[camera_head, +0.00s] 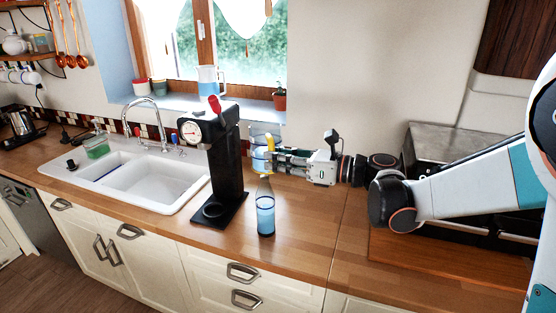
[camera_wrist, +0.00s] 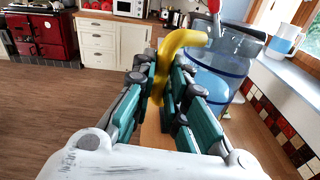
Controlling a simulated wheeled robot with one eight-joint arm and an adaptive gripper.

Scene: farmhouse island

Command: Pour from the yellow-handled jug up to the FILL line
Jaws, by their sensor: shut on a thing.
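The yellow-handled jug (camera_head: 258,158) is clear with blue liquid in it. My gripper (camera_head: 273,158) is shut on its yellow handle (camera_wrist: 178,45). In the wrist view the jug body (camera_wrist: 222,75) is beyond the fingers to the right and looks roughly upright. A clear narrow-topped bottle (camera_head: 265,217) stands on the counter just in front of the jug, with blue in its lower part. Its FILL line is too small to read. The jug's base is partly hidden behind the bottle, so I cannot tell whether it touches the counter. No pouring stream shows.
A black coffee press stand (camera_head: 226,165) with a dial stands left of the bottle. The white sink (camera_head: 140,185) is farther left. The wooden counter (camera_head: 310,215) right of the bottle is clear.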

